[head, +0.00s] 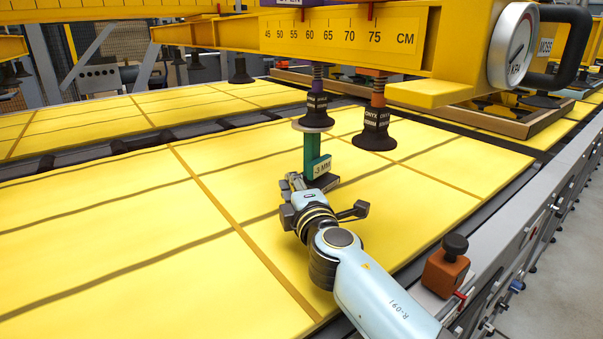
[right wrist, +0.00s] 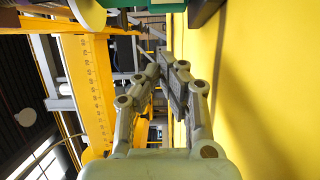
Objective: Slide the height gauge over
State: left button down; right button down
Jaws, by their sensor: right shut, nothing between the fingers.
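The height gauge (head: 312,150) is a green upright block with a "-3 MM" label and a pale round disc on top. It stands on the yellow panel under the purple-banded suction cup (head: 316,104). Its lower part is partly hidden by my right gripper (head: 309,184), which is low over the panel on the near side of the gauge. In the right wrist view my right gripper (right wrist: 166,62) is shut and empty. Part of the green gauge (right wrist: 138,4) shows at the top edge there, beyond the fingertips. My left gripper is not in view.
An orange-banded suction cup (head: 375,130) hangs close to the right of the gauge. The yellow beam (head: 345,38) with its centimetre scale crosses above. An orange block with a dark knob (head: 446,272) sits on the right rail. The panel's left side (head: 90,230) is clear.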

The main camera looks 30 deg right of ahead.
aim_at(305, 172)
jog(key=w+d, duration=0.2)
jog(key=d, duration=0.1)
jog(key=shift+w+d, duration=0.2)
jog(key=shift+w, duration=0.05)
jog(key=shift+w+d, duration=0.45)
jog(key=shift+d, duration=0.25)
